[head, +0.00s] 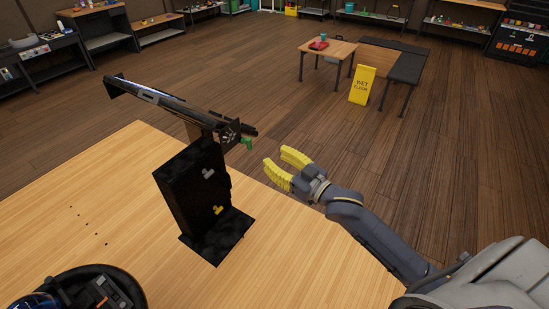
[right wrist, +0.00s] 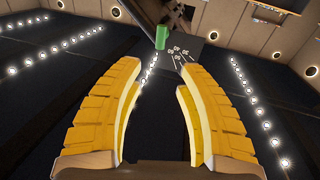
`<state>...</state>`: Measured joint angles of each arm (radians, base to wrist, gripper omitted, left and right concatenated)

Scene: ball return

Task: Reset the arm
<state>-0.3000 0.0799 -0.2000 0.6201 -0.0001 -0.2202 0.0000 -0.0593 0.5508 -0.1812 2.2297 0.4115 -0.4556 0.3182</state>
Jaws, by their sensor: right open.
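A black stand (head: 192,190) rises from a black base plate on the wooden table (head: 300,260). A long black ramp-like piece (head: 165,100) lies across its top, with a small green part (head: 247,143) at its right end. My right gripper (head: 275,158) has yellow fingers that are apart, with nothing between them. It is in the air to the right of the stand, apart from the green part. The right wrist view shows the green part (right wrist: 162,37) beyond the open fingertips. My left gripper is not in view. I see no ball.
A dark round object (head: 95,290) sits at the bottom left; I cannot tell what it is. A yellow wet floor sign (head: 362,85) stands on the open floor near a small table (head: 327,50). Shelves line the far wall.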

